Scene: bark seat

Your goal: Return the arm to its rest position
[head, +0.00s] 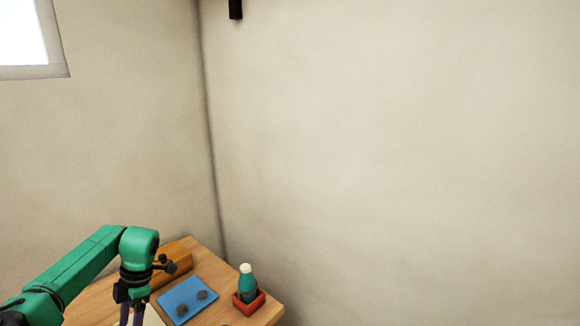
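My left arm (75,262), green with a black wrist, comes in from the lower left and reaches over the wooden table (212,270). My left gripper (131,315) points down at the bottom edge of the picture. Two greyish finger parts show there, a little apart, but their tips are cut off, so I cannot tell whether it is open or holds something. My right arm and gripper are not in view.
A blue mat (178,308) with dark pieces (202,295) lies right of the gripper. A teal bottle (247,285) stands in a red tray (250,307) near the right edge. A brown wooden block (176,255) lies behind the wrist. Bare walls (390,150) rise behind.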

